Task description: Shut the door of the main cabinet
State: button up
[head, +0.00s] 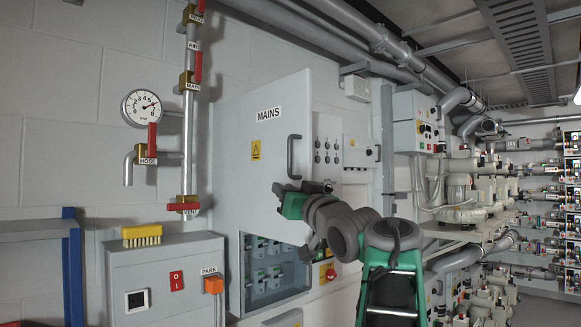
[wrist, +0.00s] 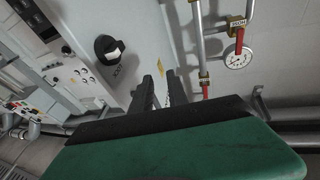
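The main cabinet's door (head: 240,190) is a light grey panel marked MAINS, with a dark bar handle (head: 293,157) at its right and a yellow warning label (head: 256,150). Below its lower edge, rows of breakers (head: 268,262) in the cabinet are exposed, so the door appears open; how far is hard to judge. My gripper (head: 277,188) is in front of the door's lower right part, below the handle. In the wrist view, the two dark fingers of my gripper (wrist: 160,77) are apart with nothing held between them. Whether they touch the door cannot be told.
A grey control box (head: 165,275) with a yellow brush (head: 142,235) stands left. Valve pipes (head: 189,110) and a gauge (head: 142,108) are on the left wall. Panels (head: 362,152) and blowers (head: 465,180) are right. A black rotary knob (wrist: 108,48) shows in the wrist view.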

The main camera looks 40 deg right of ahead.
aim_at(291, 155)
jog(key=s+d+r+n+t, duration=0.1)
jog(key=s+d+r+t, duration=0.1)
jog(key=s+r, duration=0.3)
jog(key=p+x, duration=0.1)
jog(key=x, duration=0.2)
jog(key=p+x, duration=0.2)
jog(key=x, duration=0.2)
jog(key=shift+a+r, duration=0.15)
jog(key=shift+r, duration=0.25)
jog(key=shift+w, duration=0.45)
grip_shut()
